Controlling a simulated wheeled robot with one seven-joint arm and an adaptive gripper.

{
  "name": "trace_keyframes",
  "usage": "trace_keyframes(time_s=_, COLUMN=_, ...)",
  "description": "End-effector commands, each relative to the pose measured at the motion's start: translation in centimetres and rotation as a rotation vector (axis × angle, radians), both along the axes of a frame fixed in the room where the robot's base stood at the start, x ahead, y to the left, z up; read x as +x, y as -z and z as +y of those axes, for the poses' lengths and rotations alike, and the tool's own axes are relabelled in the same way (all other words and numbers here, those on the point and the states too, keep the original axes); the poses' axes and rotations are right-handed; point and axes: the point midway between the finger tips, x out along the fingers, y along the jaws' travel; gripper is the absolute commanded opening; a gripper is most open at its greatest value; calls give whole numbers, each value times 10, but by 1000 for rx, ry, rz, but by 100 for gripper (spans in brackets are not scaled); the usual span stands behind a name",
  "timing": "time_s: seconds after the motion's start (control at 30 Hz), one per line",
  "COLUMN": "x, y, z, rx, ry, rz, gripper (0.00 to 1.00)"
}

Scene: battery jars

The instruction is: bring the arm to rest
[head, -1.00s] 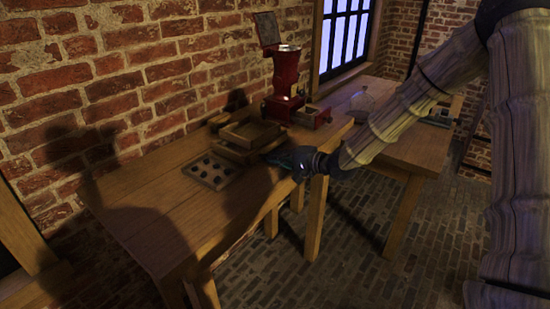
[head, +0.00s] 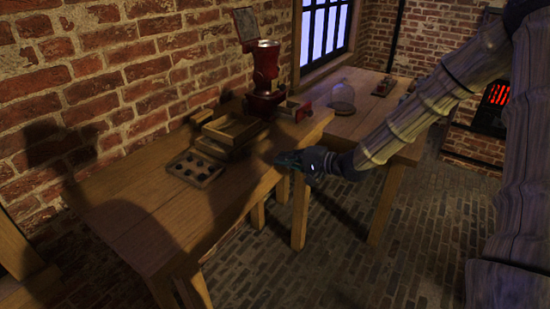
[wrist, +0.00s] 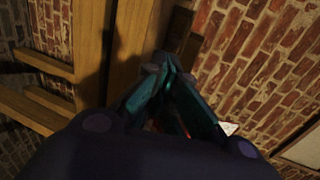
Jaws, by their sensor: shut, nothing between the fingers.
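My gripper (head: 290,160) shows in the head view at the right edge of the near wooden table (head: 130,220), beside the table's edge and right of the wooden trays. Its dark teal fingers are shut with nothing between them. In the wrist view the gripper (wrist: 165,65) fills the middle, its fingertips together. My wooden-looking arm reaches in from the right of the head view. Whether the gripper touches the table cannot be told.
A holed wooden block (head: 195,169), an open wooden tray (head: 235,128) and a red machine (head: 265,70) stand on the near table. A glass dome (head: 341,97) stands on the far table (head: 372,128). A glowing heater (head: 497,93) is at right. Brick floor (head: 340,255) lies open in front.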

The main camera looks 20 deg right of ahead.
Motion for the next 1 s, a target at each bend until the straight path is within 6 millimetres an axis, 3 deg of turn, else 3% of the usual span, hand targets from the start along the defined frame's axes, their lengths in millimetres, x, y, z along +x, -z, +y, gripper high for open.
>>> trace_keyframes(time_s=0.3, x=-28, y=-10, z=-21, rx=0, ry=0, rz=0, gripper=0)
trace_keyframes(time_s=0.73, x=-37, y=-9, z=-25, rx=-6, ry=-1, rz=4, gripper=0)
trace_keyframes(time_s=0.87, x=-41, y=13, z=-16, rx=-55, ry=1, rz=26, gripper=0)
trace_keyframes(time_s=1.0, x=-53, y=58, z=1, rx=-165, ry=-3, rz=73, gripper=0)
